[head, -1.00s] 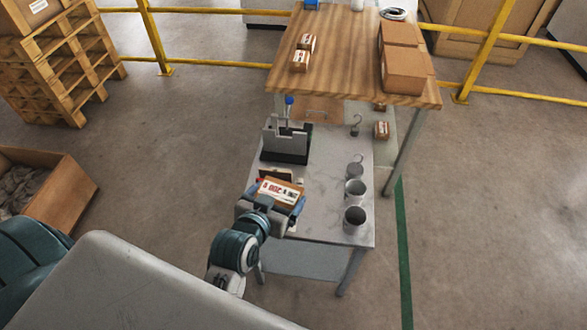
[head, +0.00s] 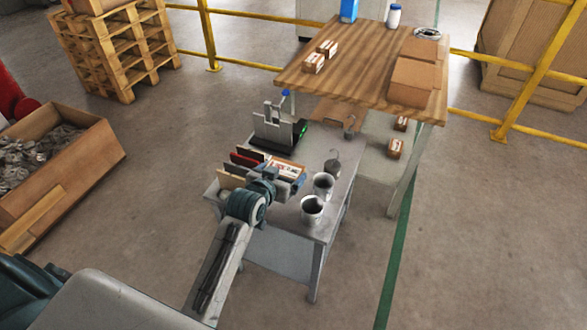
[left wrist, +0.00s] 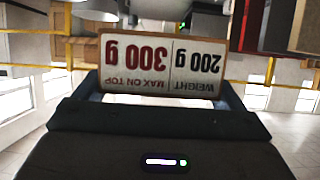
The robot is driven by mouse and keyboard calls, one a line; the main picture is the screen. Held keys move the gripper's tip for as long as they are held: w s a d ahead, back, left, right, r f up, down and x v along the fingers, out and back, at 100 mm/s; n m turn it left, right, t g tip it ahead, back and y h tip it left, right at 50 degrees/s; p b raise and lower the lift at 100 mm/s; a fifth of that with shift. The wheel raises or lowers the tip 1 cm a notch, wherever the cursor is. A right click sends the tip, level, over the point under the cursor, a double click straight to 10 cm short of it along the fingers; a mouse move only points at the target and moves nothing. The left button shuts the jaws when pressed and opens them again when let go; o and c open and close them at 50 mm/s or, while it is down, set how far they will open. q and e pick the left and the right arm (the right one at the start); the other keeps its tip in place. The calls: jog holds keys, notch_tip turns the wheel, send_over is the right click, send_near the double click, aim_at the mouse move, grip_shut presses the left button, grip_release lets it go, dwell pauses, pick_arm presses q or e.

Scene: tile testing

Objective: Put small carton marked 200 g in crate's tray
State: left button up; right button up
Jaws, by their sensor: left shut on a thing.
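The small carton (head: 286,169) is brown with a white label. In the left wrist view, its label (left wrist: 162,68) appears upside down and reads "WEIGHT 200 g" and "MAX ON TOP 300 g". My left gripper (head: 283,180) is shut on this carton and holds it over the left part of the grey table (head: 318,180). An open brown crate (head: 95,160) with grey crumpled filling stands on the floor at the far left. I cannot make out a separate tray in it. My right gripper is not in view.
Metal cups (head: 312,208), hooked weights, a grey device (head: 273,128) with a green light, and red and dark upright panels (head: 245,160) crowd the table. Behind stands a wooden table (head: 350,65) with cartons. A pallet stack (head: 125,45) and yellow rails stand behind open floor.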

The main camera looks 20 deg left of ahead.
aim_at(281, 168)
pick_arm(q)
jog(key=w, duration=0.1)
jog(key=w+a+f, duration=0.1)
jog(key=shift+w+a+f+b, duration=0.1)
jog(key=shift+w+a+b, duration=0.1)
jog(key=shift+w+b, duration=0.1)
notch_tip(281, 168, down, 4)
jog(key=shift+f, duration=0.2)
notch_tip(281, 168, down, 4)
jog(key=shift+f+b, duration=0.2)
jog(key=shift+b, duration=0.15)
jog(key=shift+f, duration=0.2)
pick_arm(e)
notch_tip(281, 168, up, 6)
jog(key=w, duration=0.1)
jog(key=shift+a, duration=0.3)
pick_arm(q)
jog(key=o, duration=0.8)
jog(key=shift+f, duration=0.1)
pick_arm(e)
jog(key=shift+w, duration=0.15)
